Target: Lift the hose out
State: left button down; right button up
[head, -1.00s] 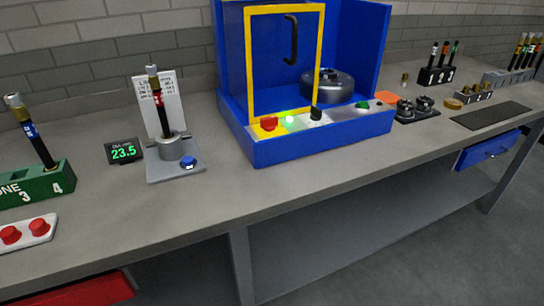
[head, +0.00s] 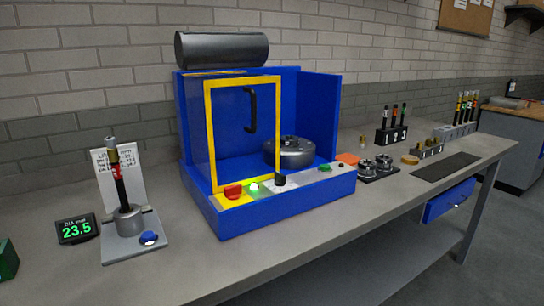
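A black hose (head: 119,187) with a red band and a metal fitting on top stands upright in the grey cylindrical holder (head: 127,222) of a small measuring stand at the left. A white card with writing stands behind it, and a blue button (head: 148,238) is on the stand's base. The small display (head: 77,229) beside it reads 23.5 in green. The hose's lower end is hidden in the holder. Neither of my grippers is in view.
A blue machine (head: 285,212) with a yellow-framed door (head: 209,135), a round metal head (head: 289,157) and a lit green light fills the middle. Racks (head: 391,135) with hoses stand at the right. A green block (head: 7,260) is at the left edge. The front bench strip is clear.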

aim_at(113, 154)
jog(key=u, duration=1.25)
